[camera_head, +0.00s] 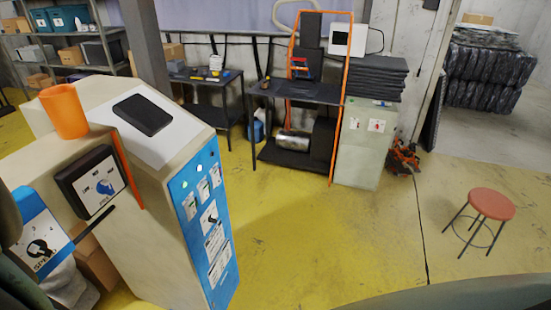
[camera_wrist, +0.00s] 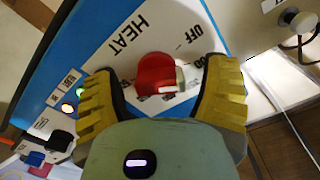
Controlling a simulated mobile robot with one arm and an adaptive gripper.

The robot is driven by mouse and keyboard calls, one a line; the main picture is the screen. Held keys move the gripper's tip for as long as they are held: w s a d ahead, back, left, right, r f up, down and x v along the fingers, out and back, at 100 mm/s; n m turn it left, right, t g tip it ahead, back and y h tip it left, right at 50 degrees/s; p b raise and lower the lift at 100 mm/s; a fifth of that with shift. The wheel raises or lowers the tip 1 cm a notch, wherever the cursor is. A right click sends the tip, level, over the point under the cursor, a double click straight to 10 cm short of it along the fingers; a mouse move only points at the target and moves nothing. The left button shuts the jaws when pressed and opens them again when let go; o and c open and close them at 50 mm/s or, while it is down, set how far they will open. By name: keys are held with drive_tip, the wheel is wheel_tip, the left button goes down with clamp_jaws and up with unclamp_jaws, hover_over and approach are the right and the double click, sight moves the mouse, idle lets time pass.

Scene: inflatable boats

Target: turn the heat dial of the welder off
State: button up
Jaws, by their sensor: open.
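The red heat dial (camera_wrist: 156,72) sits on the welder's white and blue panel (camera_wrist: 95,42) in the wrist view. The word HEAT is printed to its upper left, OFF to its upper right, and more marks lie to its right, partly hidden by a finger. I cannot tell clearly which mark the dial points at. My gripper (camera_wrist: 161,82) is open, with one yellow-padded finger on each side of the dial. Gaps show between the fingers and the dial, and it is not gripped. I cannot make out the red dial in the head view.
Small lights (camera_wrist: 70,99) and a black knob (camera_wrist: 61,140) sit left of my gripper. A white knob (camera_wrist: 300,22) is at upper right. In the head view, a beige cabinet (camera_head: 180,150) bears an orange cup (camera_head: 64,110). A red stool (camera_head: 492,204) stands right; the yellow floor between is clear.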

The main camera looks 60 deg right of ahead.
drive_tip(key=shift+c, duration=0.2)
drive_tip(key=c, duration=1.1)
drive_tip(key=shift+c, duration=0.2)
drive_tip(key=shift+f, duration=0.1)
drive_tip(key=shift+f+n+b, duration=0.2)
drive_tip(key=shift+n+b, duration=0.1)
drive_tip(key=shift+b, duration=0.75)
drive_tip(key=shift+f+n+b, duration=0.1)
drive_tip(key=shift+n+b, duration=0.3)
drive_tip(key=shift+b, duration=0.6)
drive_tip(key=shift+n+b, duration=0.8)
drive_tip(key=shift+n, duration=0.2)
drive_tip(key=shift+a+r+n+b, duration=0.15)
drive_tip(key=shift+n+b, duration=0.4)
drive_tip(key=shift+n, duration=1.75)
drive_tip(key=shift+r, duration=0.1)
